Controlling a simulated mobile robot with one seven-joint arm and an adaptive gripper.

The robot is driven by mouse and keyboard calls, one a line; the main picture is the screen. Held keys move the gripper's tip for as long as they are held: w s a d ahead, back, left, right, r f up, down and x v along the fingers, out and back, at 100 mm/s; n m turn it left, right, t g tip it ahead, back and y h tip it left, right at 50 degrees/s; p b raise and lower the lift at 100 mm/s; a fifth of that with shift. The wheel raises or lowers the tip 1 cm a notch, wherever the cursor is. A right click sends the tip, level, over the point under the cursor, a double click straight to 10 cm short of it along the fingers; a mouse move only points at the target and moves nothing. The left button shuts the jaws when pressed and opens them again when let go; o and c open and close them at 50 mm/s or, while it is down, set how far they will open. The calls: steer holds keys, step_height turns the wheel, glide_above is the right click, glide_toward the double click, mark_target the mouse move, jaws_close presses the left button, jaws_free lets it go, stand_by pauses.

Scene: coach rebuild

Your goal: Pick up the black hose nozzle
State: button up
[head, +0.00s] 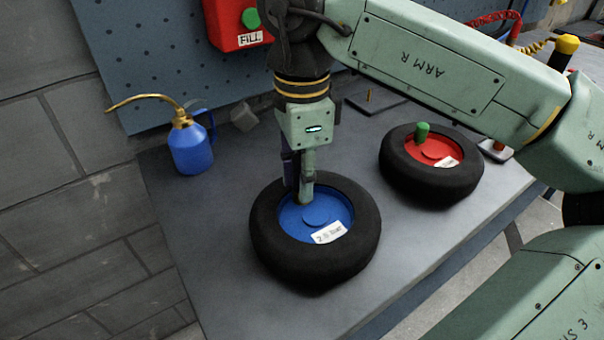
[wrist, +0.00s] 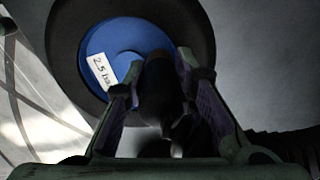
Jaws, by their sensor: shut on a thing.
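My gripper (head: 300,190) points down over the tyre with the blue hub (head: 340,209), its fingertips close above the hub's upper left part. In the wrist view, my gripper's two fingers (wrist: 158,76) stand on either side of a dark object, the black hose nozzle (wrist: 160,100), and are shut on it. The nozzle's far end lies over the blue hub (wrist: 128,36); whether it touches the hub I cannot tell. In the head view the nozzle cannot be made out from the fingers. A dark ribbed hose (wrist: 285,143) shows at the lower right of the wrist view.
A tyre with a red hub (head: 458,153) and green cap (head: 422,132) lies to the right. A blue oil can (head: 191,148) stands at the left. A red FILL box (head: 237,22) is on the pegboard (head: 150,75). The bench (head: 205,235) is clear at front left.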

jaws_close()
step_height(320, 180, up, 10)
steer(key=shift+r, duration=0.1)
steer(key=shift+r+p, duration=2.25)
steer(key=shift+r, duration=0.05)
steer(key=shift+f, duration=0.1)
